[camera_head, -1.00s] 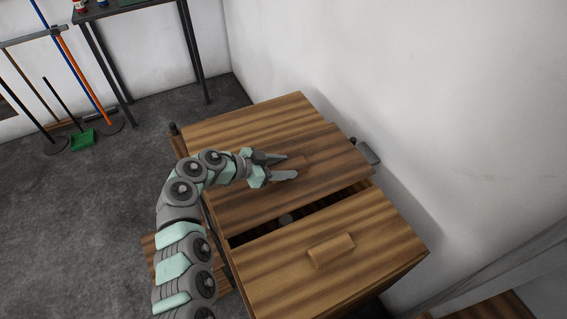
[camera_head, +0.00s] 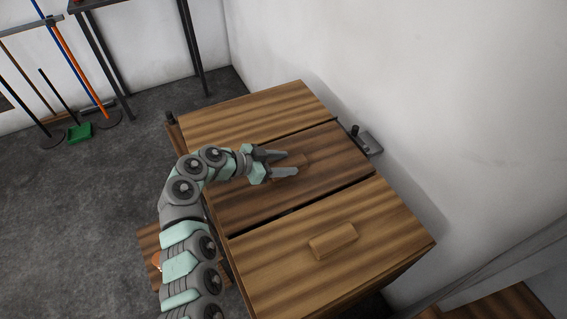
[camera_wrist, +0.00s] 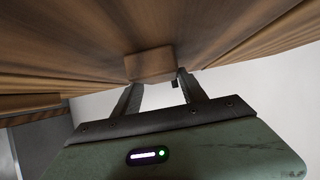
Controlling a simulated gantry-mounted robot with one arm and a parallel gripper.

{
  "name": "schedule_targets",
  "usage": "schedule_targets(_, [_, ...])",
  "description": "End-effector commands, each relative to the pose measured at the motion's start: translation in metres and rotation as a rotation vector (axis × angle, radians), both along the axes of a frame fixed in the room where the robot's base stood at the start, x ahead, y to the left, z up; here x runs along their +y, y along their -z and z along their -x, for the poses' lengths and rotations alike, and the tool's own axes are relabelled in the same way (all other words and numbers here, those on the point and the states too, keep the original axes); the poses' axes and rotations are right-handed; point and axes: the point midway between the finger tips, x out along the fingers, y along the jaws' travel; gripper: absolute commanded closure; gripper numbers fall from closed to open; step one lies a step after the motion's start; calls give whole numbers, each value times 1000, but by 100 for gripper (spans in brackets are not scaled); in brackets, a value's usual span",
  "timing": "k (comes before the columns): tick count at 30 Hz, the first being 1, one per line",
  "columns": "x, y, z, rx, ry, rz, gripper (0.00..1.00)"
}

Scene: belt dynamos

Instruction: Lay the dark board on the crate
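The dark board (camera_head: 330,167) lies on the crate (camera_head: 330,285), between a lighter far board (camera_head: 255,112) and a lighter near board (camera_head: 335,235). It looks about level with them, with narrow dark seams along its edges. Its small wooden handle block (camera_head: 298,159) shows close to my gripper (camera_head: 286,162). My gripper is over the board with its fingers apart. In the wrist view, the block (camera_wrist: 150,65) shows just beyond the fingertips (camera_wrist: 160,80), and the fingers do not look closed on it. Exact contact cannot be told.
The near board has its own handle block (camera_head: 333,240). A grey bracket (camera_head: 368,143) sticks out at the crate's right side near the white wall. A dark post (camera_head: 169,118) stands at the far left corner. Open floor (camera_head: 80,220) lies to the left.

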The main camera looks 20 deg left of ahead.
Motion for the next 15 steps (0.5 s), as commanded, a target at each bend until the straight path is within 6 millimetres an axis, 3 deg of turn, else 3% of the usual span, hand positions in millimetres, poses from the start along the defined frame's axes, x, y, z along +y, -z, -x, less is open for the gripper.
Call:
schedule_targets(8, [0,1,0,2,0,-1,27])
schedule_targets(15, [1,2,1,5,-1,-2,27])
